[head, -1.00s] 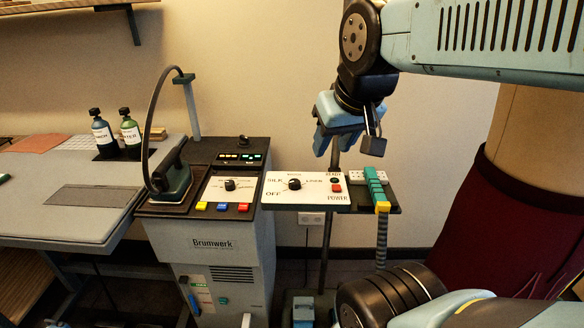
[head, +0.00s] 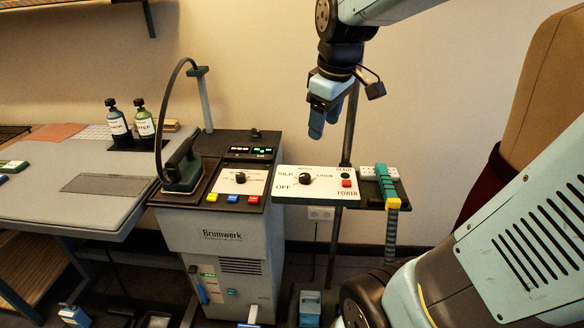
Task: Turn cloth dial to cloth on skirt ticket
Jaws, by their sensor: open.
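A black dial (head: 306,178) sits on a white panel (head: 345,180) with readable labels SILK, LINEN and OFF. Its pointer direction is too small to tell. A second black dial (head: 240,177) is on the steam station's panel, where the labels are too small to read. My gripper (head: 318,128) is open and empty, pointing down, above and slightly right of the labelled dial in the picture, apart from it. A dark red skirt (head: 481,187) on a tan dress form shows partly behind my arm at right. I see no readable ticket on it.
The panel carries a red button (head: 346,183) by POWER. A green-handled tool (head: 387,184) lies right of it. An iron (head: 181,168) with a looped hose stands on the Brumwerk unit (head: 222,235). Two bottles (head: 117,122) stand on the left table (head: 55,205). A thin post rises behind the panel.

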